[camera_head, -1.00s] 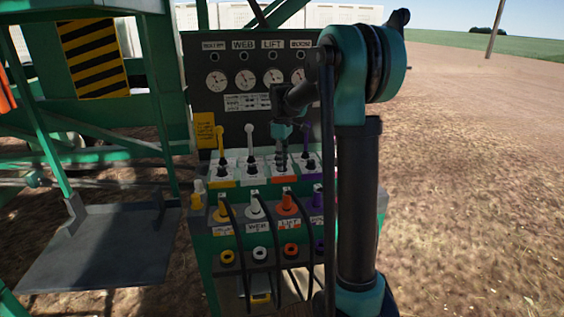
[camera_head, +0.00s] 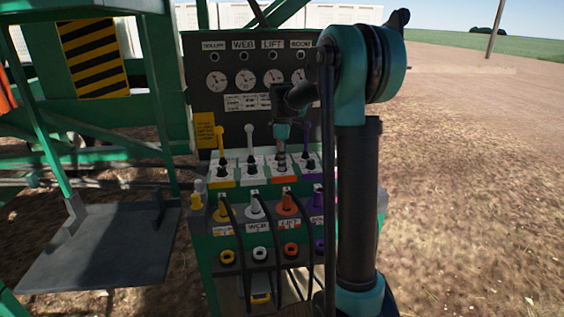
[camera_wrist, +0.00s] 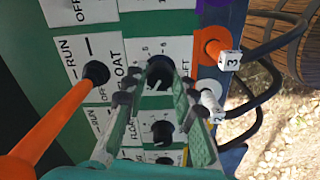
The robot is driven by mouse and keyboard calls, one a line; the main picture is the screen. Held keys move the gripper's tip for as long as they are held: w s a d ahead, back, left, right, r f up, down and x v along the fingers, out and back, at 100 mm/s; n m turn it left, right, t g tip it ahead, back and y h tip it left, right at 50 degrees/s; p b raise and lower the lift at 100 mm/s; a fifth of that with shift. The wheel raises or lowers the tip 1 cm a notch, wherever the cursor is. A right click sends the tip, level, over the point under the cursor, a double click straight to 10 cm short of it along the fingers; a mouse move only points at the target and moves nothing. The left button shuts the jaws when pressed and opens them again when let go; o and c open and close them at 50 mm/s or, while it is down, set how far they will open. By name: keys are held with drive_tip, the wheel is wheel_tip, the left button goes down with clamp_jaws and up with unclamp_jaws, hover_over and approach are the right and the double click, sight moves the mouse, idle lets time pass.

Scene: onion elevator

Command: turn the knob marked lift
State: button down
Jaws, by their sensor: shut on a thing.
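The lift knob (camera_wrist: 160,74) is a black round knob on a white numbered plate; part of the word LIFT shows beside it in the wrist view. The fingertips of my gripper (camera_wrist: 153,84) are on both sides of it, shut on it. In the head view my gripper (camera_head: 281,160) points down at the orange-marked section of the console (camera_head: 222,245), below the LIFT gauge (camera_head: 274,77). There the knob is hidden behind the gripper. The knob's pointer setting is too small to read.
An orange lever (camera_wrist: 45,125) with a black boot stands close left of the gripper in the wrist view. Yellow (camera_head: 220,140) and white (camera_head: 250,140) levers stand left of it in the head view. Black hoses (camera_head: 268,235) hang in front. Open ground lies right.

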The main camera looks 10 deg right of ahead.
drive_tip(key=c, duration=1.2)
unclamp_jaws()
drive_tip(key=shift+r, duration=0.15)
wheel_tip(320, 180, up, 12)
drive_tip(key=shift+f, duration=0.1)
drive_tip(key=s+d+f+m+t, duration=0.1)
drive_tip(key=s+f+m, duration=0.4)
drive_tip(key=s+f, duration=0.3)
drive_tip(key=s+d+f+m+t, duration=0.1)
drive_tip(key=s+f+m, duration=0.4)
drive_tip(key=s+f, duration=0.4)
drive_tip(key=s+d+f+m+t, duration=0.2)
drive_tip(key=s+f+m, duration=0.3)
drive_tip(key=s+f, duration=0.4)
drive_tip(key=shift+s+d+f, duration=0.1)
drive_tip(key=shift+s+f, duration=0.05)
drive_tip(key=shift+s, duration=2.1)
